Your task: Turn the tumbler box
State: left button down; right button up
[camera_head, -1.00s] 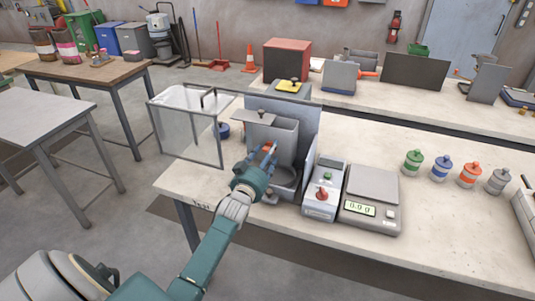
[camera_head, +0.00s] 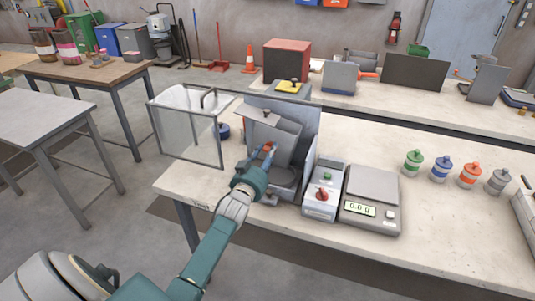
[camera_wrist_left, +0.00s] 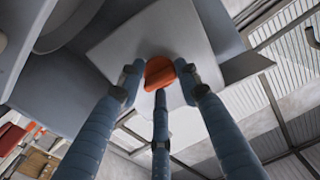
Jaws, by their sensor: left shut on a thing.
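The tumbler box (camera_head: 287,137) is a grey metal box in front of an upright grey panel on the bench, and it stands tilted. My left gripper (camera_head: 263,154) is at its front, shut on the orange knob (camera_head: 267,146) of the box. In the left wrist view the fingers close around the orange knob (camera_wrist_left: 160,73), with the grey box face (camera_wrist_left: 120,48) behind it. The fingers hide part of the knob. My right gripper is not in view.
A control unit with a red knob (camera_head: 323,190) and a scale (camera_head: 371,200) stand to the right. Several colored-lid jars (camera_head: 442,168) stand further right. The bench between scale and jars is clear.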

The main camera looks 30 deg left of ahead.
pick_arm(q)
jog(key=m+b, duration=0.1)
jog(key=m, duration=1.1)
jog(key=m+b, duration=0.1)
jog(key=m, duration=0.5)
jog(key=shift+s+a+f+g+b, duration=0.1)
jog(key=shift+a+f+g+b, duration=0.15)
jog(key=shift+a+g+b, duration=0.05)
jog(key=m, duration=0.5)
jog(key=shift+a+r+m, duration=0.1)
jog(key=shift+r+m, duration=0.2)
jog(key=shift+r, duration=0.25)
jog(key=c, duration=1.2)
grip_release()
jog(key=shift+a, duration=0.1)
